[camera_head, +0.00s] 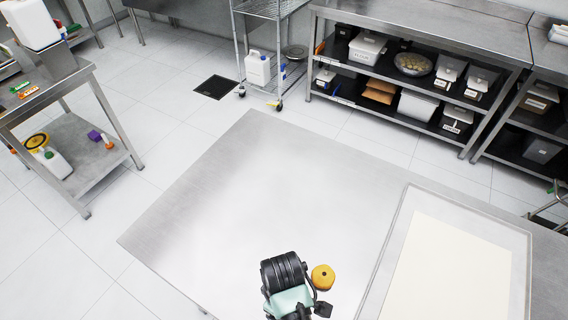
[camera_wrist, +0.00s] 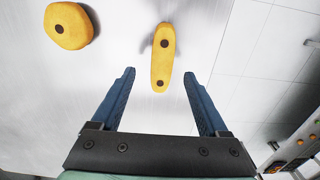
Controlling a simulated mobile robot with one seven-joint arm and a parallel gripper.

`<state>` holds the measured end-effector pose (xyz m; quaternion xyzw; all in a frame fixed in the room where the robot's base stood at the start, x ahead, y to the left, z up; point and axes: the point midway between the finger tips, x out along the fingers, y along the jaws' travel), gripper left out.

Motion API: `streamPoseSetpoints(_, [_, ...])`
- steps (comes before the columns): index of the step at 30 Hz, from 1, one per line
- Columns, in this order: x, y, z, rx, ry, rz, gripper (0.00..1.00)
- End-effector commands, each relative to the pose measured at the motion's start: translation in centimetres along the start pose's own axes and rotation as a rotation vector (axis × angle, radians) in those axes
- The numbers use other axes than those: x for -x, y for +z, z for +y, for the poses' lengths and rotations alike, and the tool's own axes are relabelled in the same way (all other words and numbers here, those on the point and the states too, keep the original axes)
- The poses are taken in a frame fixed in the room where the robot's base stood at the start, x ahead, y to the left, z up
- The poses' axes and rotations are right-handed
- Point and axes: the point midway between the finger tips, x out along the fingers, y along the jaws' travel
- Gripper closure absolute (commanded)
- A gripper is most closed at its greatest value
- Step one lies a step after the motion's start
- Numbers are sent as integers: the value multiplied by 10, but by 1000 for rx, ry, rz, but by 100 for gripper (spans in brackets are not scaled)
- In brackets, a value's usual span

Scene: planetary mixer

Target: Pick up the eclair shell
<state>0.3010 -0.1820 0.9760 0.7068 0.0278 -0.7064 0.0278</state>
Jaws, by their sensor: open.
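The eclair shell (camera_wrist: 162,60) is long and yellow, with dark spots on top. It lies on the steel table (camera_head: 230,200). In the wrist view it points roughly along the fingers, and its near end shows between my fingertips, nearer the right one. My gripper (camera_wrist: 159,73) is open and empty. The height of the fingertips above the table is hard to tell. In the head view my dark wrist (camera_head: 287,275) covers that part of the table, and I cannot make out the eclair shell there.
A rounder yellow pastry (camera_wrist: 68,26) with one dark spot lies to the left; a yellow pastry (camera_head: 323,277) also shows beside my wrist in the head view. A tray with a pale sheet (camera_head: 450,270) lies at the right. The table's far left is clear.

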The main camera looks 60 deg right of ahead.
Motion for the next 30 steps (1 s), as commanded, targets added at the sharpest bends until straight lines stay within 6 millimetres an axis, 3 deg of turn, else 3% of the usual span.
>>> streamPoseSetpoints(9, [-37,0,-3,-1,-1,-2,22])
streamPoseSetpoints(18, [-42,-1,-3,0,1,0,22])
streamPoseSetpoints(30, [-42,0,-3,0,0,0,93])
